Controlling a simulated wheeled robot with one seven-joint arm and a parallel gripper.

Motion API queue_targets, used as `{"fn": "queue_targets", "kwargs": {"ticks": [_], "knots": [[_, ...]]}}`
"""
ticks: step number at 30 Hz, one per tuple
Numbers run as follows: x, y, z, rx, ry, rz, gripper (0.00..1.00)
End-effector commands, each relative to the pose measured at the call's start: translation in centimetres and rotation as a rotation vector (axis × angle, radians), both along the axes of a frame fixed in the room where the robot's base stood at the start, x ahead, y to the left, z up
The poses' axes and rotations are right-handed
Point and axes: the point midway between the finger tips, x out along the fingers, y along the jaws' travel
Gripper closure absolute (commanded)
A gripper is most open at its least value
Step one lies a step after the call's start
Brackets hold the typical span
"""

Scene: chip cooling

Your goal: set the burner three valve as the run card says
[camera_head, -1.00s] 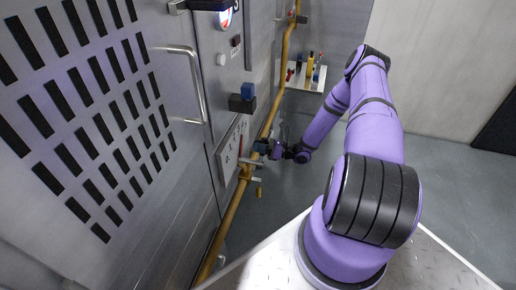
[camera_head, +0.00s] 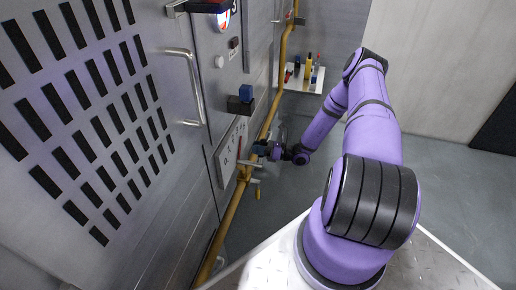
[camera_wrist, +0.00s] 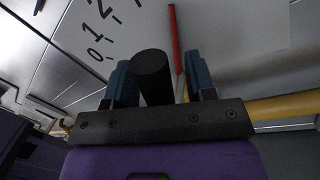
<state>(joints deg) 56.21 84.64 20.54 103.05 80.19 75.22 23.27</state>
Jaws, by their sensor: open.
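My gripper (camera_head: 262,150) is at the yellow gas pipe beside a white scale plate (camera_head: 229,152). In the wrist view my gripper (camera_wrist: 161,72) has its two blue fingers apart. A black cylindrical handle (camera_wrist: 152,76) stands between them, nearer the left finger; I cannot tell whether they touch. A red pointer rod (camera_wrist: 174,42) lies behind it, reaching up over the plate; it also shows in the head view (camera_head: 240,147). The numbers 0, 1 and 2 are readable on the plate (camera_wrist: 215,22); the rest is hidden or out of view. I cannot make out a run card.
The yellow pipe (camera_head: 232,212) runs along the cabinet (camera_head: 150,215). A door handle (camera_head: 194,88), a blue-topped black block (camera_head: 242,102) and a gauge (camera_head: 222,18) stick out on the left. Grey floor on the right is clear.

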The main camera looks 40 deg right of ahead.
Motion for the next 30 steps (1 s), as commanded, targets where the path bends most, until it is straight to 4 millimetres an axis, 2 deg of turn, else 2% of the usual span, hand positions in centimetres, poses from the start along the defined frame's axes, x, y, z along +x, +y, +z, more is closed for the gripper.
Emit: {"fn": "queue_targets", "kwargs": {"ticks": [5, 15, 21, 30], "knots": [[-0.6, -0.7, -0.1, 0.000, 0.000, -0.001, 0.49], [-4.7, -5.2, -0.8, -0.001, 0.000, -0.003, 0.49], [-6.6, -7.1, -1.2, -0.001, 0.001, -0.002, 0.49], [-7.3, -7.9, -1.3, 0.000, 0.000, 0.000, 0.49]]}}
